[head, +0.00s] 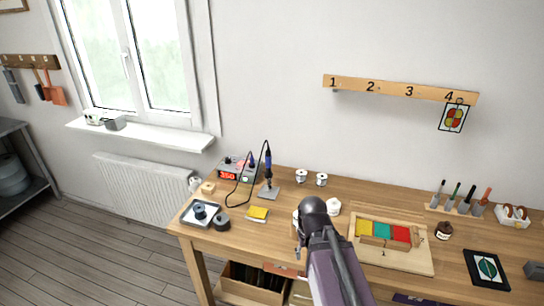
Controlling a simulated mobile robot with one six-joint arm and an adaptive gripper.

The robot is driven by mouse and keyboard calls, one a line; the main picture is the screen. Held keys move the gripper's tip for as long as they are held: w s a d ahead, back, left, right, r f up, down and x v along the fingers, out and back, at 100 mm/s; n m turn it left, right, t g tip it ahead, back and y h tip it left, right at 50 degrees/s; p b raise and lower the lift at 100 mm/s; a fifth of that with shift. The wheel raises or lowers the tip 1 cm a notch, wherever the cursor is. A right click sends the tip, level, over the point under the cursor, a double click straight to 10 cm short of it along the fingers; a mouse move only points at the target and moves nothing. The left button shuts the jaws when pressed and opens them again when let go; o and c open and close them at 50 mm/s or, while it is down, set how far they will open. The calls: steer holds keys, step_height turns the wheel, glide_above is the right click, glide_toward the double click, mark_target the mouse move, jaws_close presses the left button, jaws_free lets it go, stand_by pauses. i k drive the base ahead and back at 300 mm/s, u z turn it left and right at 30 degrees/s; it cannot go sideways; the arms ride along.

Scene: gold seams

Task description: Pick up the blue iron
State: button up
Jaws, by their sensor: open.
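The blue iron (268,157) is a slim soldering iron with a blue handle. It stands upright, tip down, in a small stand with a grey base (268,192), near the back left of the wooden table. A black cord loops from it to the grey soldering station with a red display (232,173) on its left. My purple arm with its dark joint rises at the front centre, right of the iron and apart from it. I cannot make out my gripper in this view.
A yellow pad (257,214), a black roll (222,222) and a grey tray with a spool (190,213) lie in front of the iron. White spools (301,176) stand to its right. A wooden board with coloured pieces (421,261) lies further right.

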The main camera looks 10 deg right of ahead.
mark_target(267, 152)
steer(key=z, duration=0.45)
steer(key=i, duration=0.85)
steer(key=z, duration=0.55)
